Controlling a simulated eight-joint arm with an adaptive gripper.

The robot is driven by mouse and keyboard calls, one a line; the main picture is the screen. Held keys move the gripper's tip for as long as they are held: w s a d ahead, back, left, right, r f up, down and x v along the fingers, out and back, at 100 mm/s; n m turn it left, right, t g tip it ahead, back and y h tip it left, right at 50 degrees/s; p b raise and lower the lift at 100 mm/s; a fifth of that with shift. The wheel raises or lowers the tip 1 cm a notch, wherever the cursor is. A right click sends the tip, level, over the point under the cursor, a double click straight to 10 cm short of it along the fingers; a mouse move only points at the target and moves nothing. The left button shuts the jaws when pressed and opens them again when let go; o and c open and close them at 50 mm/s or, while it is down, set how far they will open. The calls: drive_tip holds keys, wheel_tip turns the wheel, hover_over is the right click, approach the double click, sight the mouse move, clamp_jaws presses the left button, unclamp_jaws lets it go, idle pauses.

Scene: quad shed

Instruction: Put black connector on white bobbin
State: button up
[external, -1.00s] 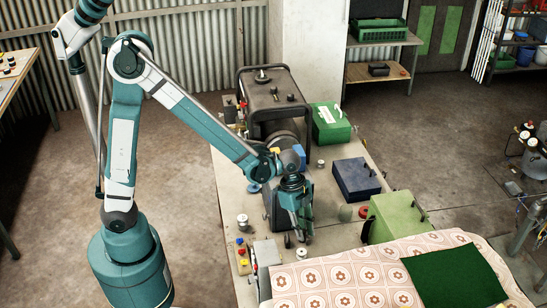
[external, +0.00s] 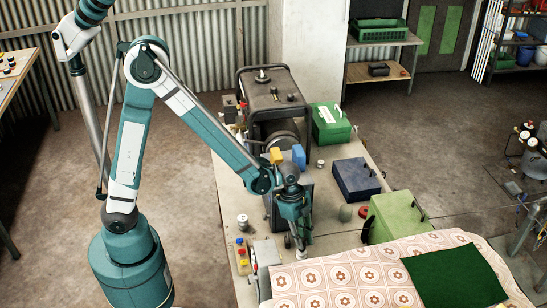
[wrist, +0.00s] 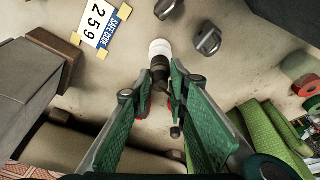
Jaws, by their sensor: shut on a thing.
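My gripper (wrist: 157,92) is shut on the black connector (wrist: 159,72), which sticks out past the fingertips in the wrist view. The white bobbin (wrist: 160,47) shows just beyond the connector's far end. The connector overlaps its near edge in the picture; I cannot tell whether they touch. In the external view my gripper (external: 297,236) points down at the bench, right above the white bobbin (external: 302,253). The connector is too small and hidden there to make out.
Two dark grey pieces (wrist: 208,40) lie beside the bobbin. A numbered card (wrist: 99,22) lies to its left. A green box (external: 392,218) stands to the right, and another white spool (external: 242,221) to the left. A patterned cloth (external: 340,276) covers the bench's near end.

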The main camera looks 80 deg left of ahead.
drive_tip(key=shift+f, duration=0.7)
drive_tip(key=shift+f, duration=0.15)
drive_tip(key=o, duration=0.8)
drive_tip(key=shift+r, duration=0.2)
drive_tip(key=shift+p+v, duration=0.65)
drive_tip(key=shift+v, duration=5.3)
drive_tip(key=shift+s, duration=0.1)
